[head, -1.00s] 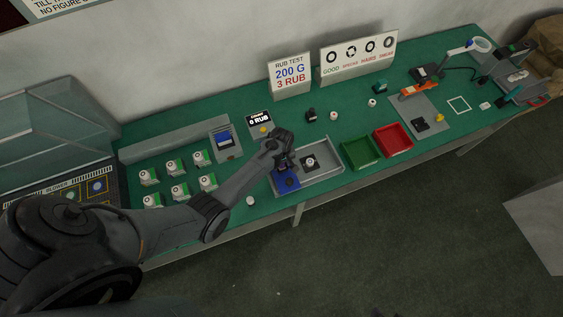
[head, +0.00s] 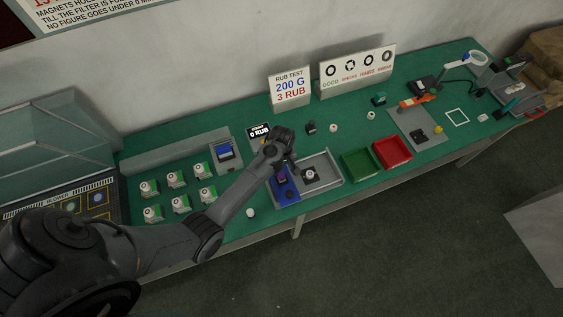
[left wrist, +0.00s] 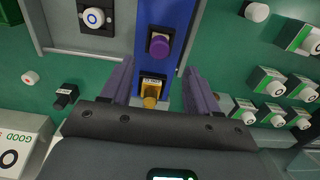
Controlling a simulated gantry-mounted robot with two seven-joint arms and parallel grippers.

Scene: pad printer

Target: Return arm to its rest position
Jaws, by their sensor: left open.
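A purple knob (left wrist: 160,44) on the blue strip and a small yellow-and-black piece (left wrist: 152,88) show beyond and between the fingers. I cannot tell whether the fingers touch the yellow piece. A dark square part with a white round face (head: 310,175) sits in the tray. My right gripper is not in view.
Green (head: 361,165) and red (head: 392,151) bins stand right of the tray. Several white-and-green pots (head: 176,179) stand to the left, under my forearm's reach. A counter display (head: 259,132) reads 0 RUB behind the gripper. Signs (head: 290,88) stand at the back.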

